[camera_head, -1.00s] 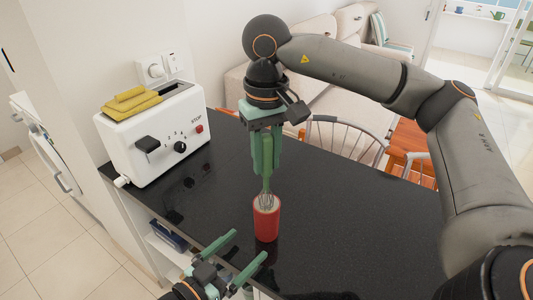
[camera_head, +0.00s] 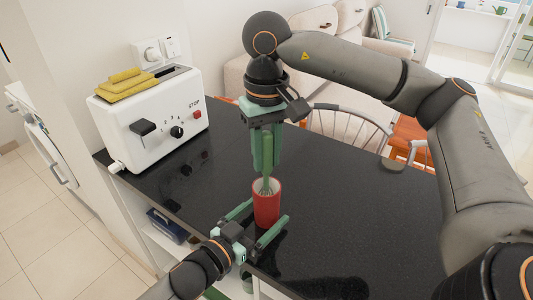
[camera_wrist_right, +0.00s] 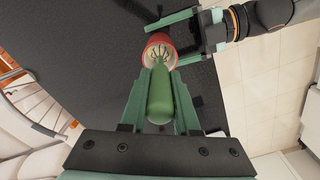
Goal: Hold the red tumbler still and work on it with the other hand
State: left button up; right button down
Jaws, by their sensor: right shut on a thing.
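The red tumbler (camera_head: 268,211) stands upright on the dark counter; it also shows in the right wrist view (camera_wrist_right: 151,55). My right gripper (camera_head: 264,168) points down above it, shut on the green handle of a whisk (camera_head: 266,184). The handle shows between the fingers in the right wrist view (camera_wrist_right: 160,98), with the wires inside the tumbler's mouth. My left gripper (camera_head: 268,211) is open at counter height, one finger on each side of the tumbler. I cannot tell whether either finger touches it.
A white toaster (camera_head: 150,120) with yellow sponge-like slabs (camera_head: 126,84) on top stands at the counter's left. The counter (camera_head: 340,200) is clear to the right. Chairs (camera_head: 345,125) stand behind it. A shelf with a blue item (camera_head: 166,226) is below its left edge.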

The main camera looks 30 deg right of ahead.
aim_at(266, 172)
pick_arm(q)
jog(key=c, duration=1.2)
dwell(0.5)
dwell(0.4)
pick_arm(e)
jog(key=shift+f, duration=1.7)
